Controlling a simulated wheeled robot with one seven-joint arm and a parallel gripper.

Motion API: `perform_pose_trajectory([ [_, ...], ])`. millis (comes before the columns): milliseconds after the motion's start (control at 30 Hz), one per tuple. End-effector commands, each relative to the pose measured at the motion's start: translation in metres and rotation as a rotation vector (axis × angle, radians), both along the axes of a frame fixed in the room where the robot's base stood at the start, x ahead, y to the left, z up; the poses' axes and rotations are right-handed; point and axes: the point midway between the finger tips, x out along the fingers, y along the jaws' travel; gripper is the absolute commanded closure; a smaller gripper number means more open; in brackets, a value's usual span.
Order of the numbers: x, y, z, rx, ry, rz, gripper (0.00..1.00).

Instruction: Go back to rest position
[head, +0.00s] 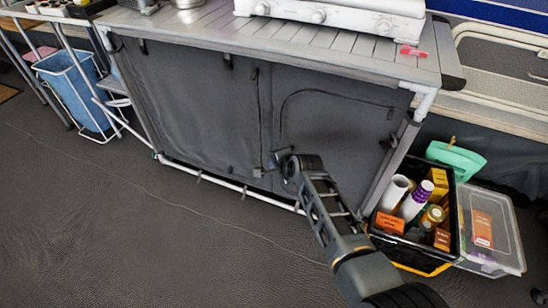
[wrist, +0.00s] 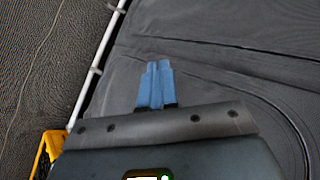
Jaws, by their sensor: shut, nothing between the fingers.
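My gripper (wrist: 158,68) shows in the wrist view as two blue fingers lying side by side, shut with nothing between them. In the head view my gripper (head: 268,164) is small and dark, at the end of my arm, which reaches up from the bottom right. It is in front of the grey fabric front of the camp kitchen cabinet (head: 190,95). Whether it touches the fabric I cannot tell. The same grey fabric (wrist: 225,65) fills much of the wrist view behind the fingers.
A black crate (head: 377,243) of bottles and boxes stands right of my arm, beside a clear bin (head: 507,240). A red item (head: 413,51) lies on the slatted top near a white stove (head: 340,17). A blue bin (head: 85,90) stands left. The floor (head: 110,220) at left is clear.

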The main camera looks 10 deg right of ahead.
Motion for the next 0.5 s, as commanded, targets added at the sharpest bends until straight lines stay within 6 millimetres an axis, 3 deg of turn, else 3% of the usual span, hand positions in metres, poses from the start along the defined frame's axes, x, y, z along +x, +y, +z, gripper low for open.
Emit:
perform_pose_trajectory([
  [333, -0.009, -0.002, 0.000, -0.012, -0.003, 0.004, 1.00],
  [500, -0.048, -0.027, -0.011, -0.107, -0.042, 0.035, 1.00],
])
